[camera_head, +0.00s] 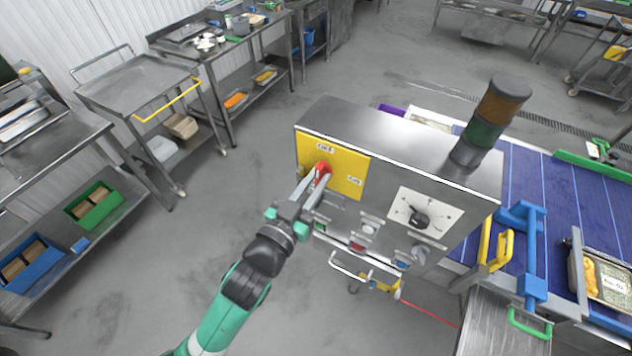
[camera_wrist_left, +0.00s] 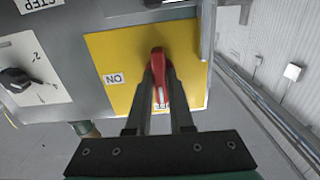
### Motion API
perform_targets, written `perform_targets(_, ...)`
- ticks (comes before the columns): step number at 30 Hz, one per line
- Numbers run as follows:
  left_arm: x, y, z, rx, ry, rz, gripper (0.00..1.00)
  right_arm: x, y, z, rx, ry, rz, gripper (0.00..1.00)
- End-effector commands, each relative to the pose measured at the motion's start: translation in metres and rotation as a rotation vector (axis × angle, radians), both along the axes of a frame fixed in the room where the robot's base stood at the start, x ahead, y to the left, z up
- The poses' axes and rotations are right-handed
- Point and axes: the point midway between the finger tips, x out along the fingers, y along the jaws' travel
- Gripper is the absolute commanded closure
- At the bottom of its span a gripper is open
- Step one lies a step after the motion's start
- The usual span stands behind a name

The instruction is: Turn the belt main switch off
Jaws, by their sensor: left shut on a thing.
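The belt main switch is a red handle (camera_head: 323,170) on a yellow plate (camera_head: 344,179) on the side of a steel control box (camera_head: 385,143). My left gripper (camera_head: 315,180) is shut on the red handle, one finger on each side. In the left wrist view the handle (camera_wrist_left: 158,59) stands between the fingers, its white-marked end pointing down over a mostly hidden label at the plate's lower edge. The "ON" label (camera_wrist_left: 115,78) is to the left of the handle there. My right gripper is not in view.
A black rotary knob (camera_head: 419,220) and several small buttons are on the same box, right of and below the plate. A signal tower (camera_head: 487,123) stands on top. The blue belt (camera_head: 535,183) runs at the right. The floor left of the box is clear.

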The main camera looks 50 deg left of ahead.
Motion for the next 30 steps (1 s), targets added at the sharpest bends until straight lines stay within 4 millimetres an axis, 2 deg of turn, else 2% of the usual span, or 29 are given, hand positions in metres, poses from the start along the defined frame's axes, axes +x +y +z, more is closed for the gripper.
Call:
perform_targets(18,0.0001,0.0002,-0.0019,-0.05,-0.011,0.0,1.0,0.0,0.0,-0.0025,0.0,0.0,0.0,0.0)
perform_targets(19,0.0001,0.0002,-0.0019,-0.05,-0.011,0.0,0.78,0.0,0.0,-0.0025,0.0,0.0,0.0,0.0)
perform_targets(24,0.0,0.0002,-0.0014,-0.049,-0.013,0.0,0.5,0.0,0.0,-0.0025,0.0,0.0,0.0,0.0)
perform_targets(30,0.0001,0.0001,-0.0007,-0.047,-0.014,0.0,0.5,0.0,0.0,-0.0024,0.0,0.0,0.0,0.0)
